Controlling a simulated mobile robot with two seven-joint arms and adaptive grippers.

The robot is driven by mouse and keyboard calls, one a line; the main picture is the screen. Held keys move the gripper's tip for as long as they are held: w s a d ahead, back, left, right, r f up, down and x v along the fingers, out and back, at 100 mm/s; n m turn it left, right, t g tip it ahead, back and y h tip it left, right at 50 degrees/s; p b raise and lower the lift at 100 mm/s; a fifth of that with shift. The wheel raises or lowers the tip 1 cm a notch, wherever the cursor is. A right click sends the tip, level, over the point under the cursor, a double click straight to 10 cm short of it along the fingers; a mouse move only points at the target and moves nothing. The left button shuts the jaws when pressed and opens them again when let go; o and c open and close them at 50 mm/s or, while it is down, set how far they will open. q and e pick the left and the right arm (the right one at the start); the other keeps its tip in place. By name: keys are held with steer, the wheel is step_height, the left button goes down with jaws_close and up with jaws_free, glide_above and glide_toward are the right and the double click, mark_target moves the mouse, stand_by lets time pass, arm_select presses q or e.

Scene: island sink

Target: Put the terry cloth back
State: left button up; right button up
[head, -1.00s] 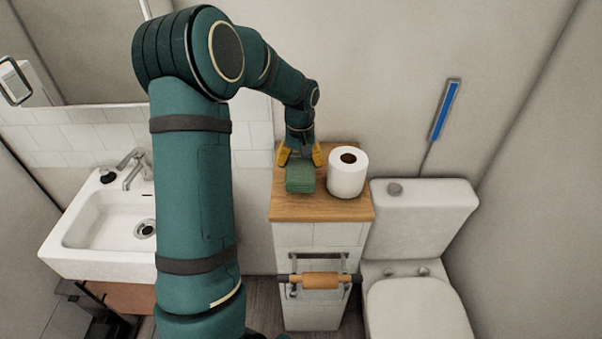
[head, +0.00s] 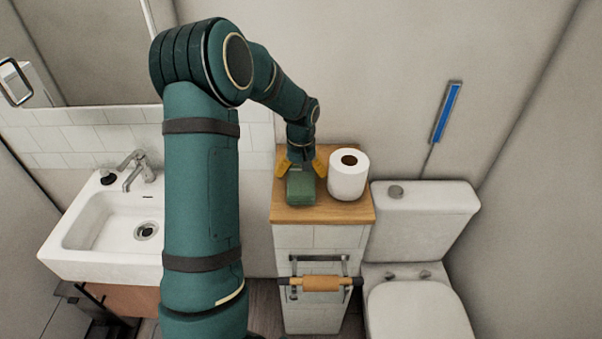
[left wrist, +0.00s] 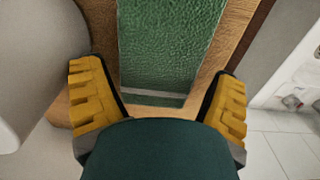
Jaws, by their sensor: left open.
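The terry cloth is a folded green block (head: 301,188) lying on the wooden top of the tiled cabinet, left of the toilet roll. My left gripper (head: 300,168) is at the cloth's back end, with its yellow fingers spread to either side. In the left wrist view the cloth (left wrist: 170,45) lies between the two open fingers (left wrist: 158,100), with wood showing on both sides, so neither finger appears to touch it. The cloth's far end is cut off by that view. My right gripper is not in view.
A white toilet roll (head: 348,175) stands close right of the cloth on the wooden top (head: 330,213). A rail with an orange-brown roll (head: 321,284) is on the cabinet front. The sink (head: 105,235) is left, the toilet (head: 420,225) right.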

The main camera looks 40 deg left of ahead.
mark_target(301, 174)
arm_select(q)
step_height(301, 174, up, 12)
steer(key=p, duration=0.1)
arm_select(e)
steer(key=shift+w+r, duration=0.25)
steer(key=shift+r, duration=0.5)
arm_select(q)
steer(key=shift+f, duration=0.15)
